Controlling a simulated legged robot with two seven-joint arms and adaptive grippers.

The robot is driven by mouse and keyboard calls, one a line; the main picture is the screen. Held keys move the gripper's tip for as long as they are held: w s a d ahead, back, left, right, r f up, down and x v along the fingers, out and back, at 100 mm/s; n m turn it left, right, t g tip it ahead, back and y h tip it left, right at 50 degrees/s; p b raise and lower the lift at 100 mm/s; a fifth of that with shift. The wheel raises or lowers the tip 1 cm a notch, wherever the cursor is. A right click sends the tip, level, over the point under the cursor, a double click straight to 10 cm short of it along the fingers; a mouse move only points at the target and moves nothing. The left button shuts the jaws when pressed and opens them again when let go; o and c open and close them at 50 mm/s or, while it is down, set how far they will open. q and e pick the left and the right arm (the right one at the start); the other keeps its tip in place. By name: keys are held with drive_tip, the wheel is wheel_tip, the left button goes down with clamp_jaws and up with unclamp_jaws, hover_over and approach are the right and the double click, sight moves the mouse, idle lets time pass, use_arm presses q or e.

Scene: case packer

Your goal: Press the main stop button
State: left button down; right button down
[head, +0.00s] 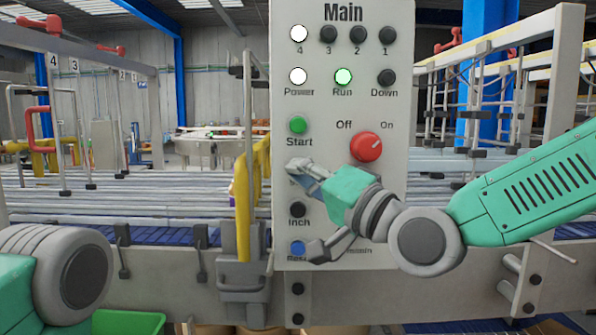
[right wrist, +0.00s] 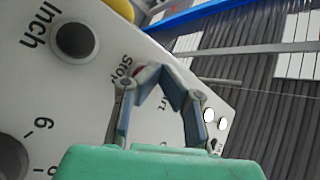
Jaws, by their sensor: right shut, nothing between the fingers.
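The Main panel (head: 400,120) is a pale upright board with labelled lamps and buttons. My right gripper (head: 296,166) is shut and empty, its fingertips in front of the left button column, between the green Start button (head: 298,125) and the dark Inch button (head: 298,209). It covers the stop button in the head view. In the right wrist view, a bit of the red stop button (right wrist: 138,71) shows beside the Stop label, just behind the closed fingertips (right wrist: 157,70). I cannot tell whether they touch. My left gripper is out of view.
A red Off/On knob (head: 366,146) stands right of the gripper, near my right wrist. A blue button (head: 298,248) lies below Inch. A yellow guard post (head: 245,205) stands just left of the panel. A roller conveyor (head: 130,195) runs behind.

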drive_tip(key=shift+w, duration=0.2)
drive_tip(key=shift+s, duration=0.15)
idle(0.3)
drive_tip(key=shift+s, duration=0.8)
drive_tip(key=shift+s+b, duration=0.65)
drive_tip(key=shift+s, duration=1.85)
